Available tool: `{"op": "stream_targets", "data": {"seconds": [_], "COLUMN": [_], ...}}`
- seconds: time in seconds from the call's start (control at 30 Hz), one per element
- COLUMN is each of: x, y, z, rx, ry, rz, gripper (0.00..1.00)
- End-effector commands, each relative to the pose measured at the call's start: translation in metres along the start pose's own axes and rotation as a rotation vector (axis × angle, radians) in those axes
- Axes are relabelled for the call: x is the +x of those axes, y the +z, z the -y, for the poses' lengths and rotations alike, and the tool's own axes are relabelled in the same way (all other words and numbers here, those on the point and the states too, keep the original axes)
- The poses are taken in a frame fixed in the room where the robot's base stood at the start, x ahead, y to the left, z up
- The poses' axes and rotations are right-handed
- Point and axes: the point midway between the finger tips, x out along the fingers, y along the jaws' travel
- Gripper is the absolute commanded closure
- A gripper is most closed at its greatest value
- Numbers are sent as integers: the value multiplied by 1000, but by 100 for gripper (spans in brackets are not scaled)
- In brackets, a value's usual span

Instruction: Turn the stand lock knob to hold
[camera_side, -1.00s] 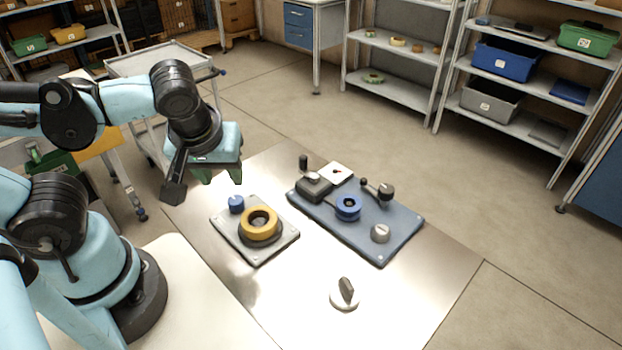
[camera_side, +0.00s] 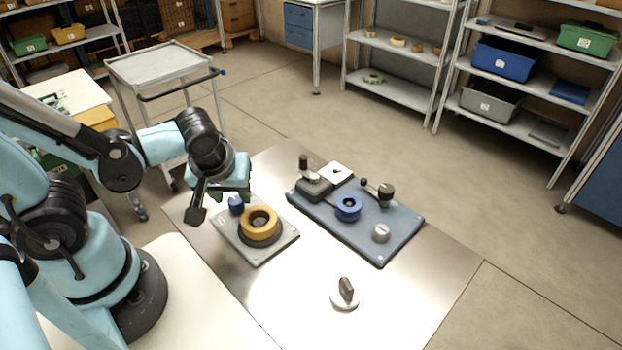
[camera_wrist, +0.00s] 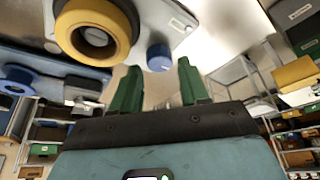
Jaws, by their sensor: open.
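The grey stand plate (camera_side: 275,247) lies on the metal table top and bears a yellow tape reel (camera_side: 259,221). A round blue knob (camera_side: 236,206) stands upright at its back-left corner; I take this for the stand lock knob. My gripper (camera_side: 237,191) is close to the blue knob in the side view, partly in front of its top. In the wrist view, its two green fingers (camera_wrist: 160,67) are apart and empty. The blue knob (camera_wrist: 159,58) shows just beyond the fingertips, in line with the gap. Whether a finger touches it, I cannot tell.
A blue-grey base plate (camera_side: 385,250) with a blue reel (camera_side: 347,207), a grey knob (camera_side: 380,233) and a black crank stands to the right. A black-handled dial (camera_side: 345,293) sits at the front. The table between them is clear.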

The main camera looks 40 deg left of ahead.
Motion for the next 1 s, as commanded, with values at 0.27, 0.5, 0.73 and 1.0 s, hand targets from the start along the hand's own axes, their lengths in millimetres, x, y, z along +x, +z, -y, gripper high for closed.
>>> {"op": "stream_targets", "data": {"seconds": [0.27, 0.5, 0.73, 1.0], "x": [15, 22, 23, 22], "y": [-1, 0, 0, 0], "z": [-1, 0, 0, 0], "rx": [-1, 0, 0, 0], "ry": [0, 0, 0, 0], "rz": [0, 0, 0, 0], "gripper": [56, 56, 56, 82]}}
